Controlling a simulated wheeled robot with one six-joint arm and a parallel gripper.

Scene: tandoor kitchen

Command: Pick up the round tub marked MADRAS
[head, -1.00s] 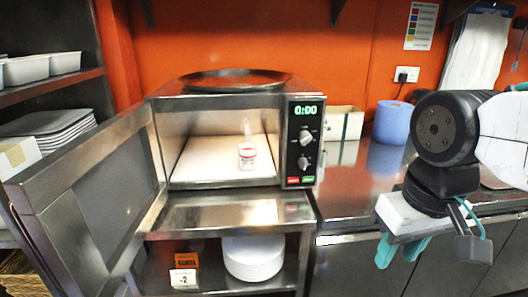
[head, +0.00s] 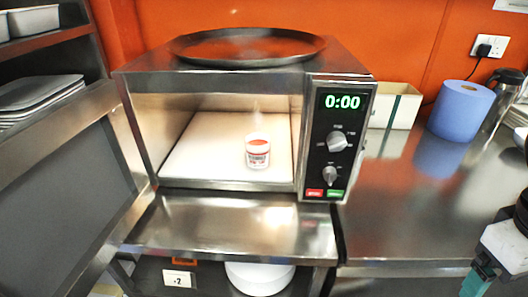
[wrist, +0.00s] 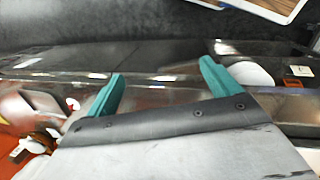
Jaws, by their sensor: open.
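A small round white tub (head: 257,150) with a red-and-white label stands upright inside the open microwave, toward the right of its pale floor. Its lettering is too small to read. Faint steam shows above it. The microwave (head: 325,190) has its door (head: 60,200) swung open to the left and its display reads 0:00. My gripper (head: 480,280) is at the lower right edge of the head view, outside the microwave and well apart from the tub. In the wrist view its two teal fingers (wrist: 160,85) are spread, with nothing between them.
A dark round pan (head: 247,46) lies on top of the microwave. A steel shelf (head: 230,228) juts out below it, with white plates (head: 260,278) underneath. A blue paper roll (head: 461,110) and a cream box (head: 395,105) stand on the counter (head: 420,210) at right, whose front is clear.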

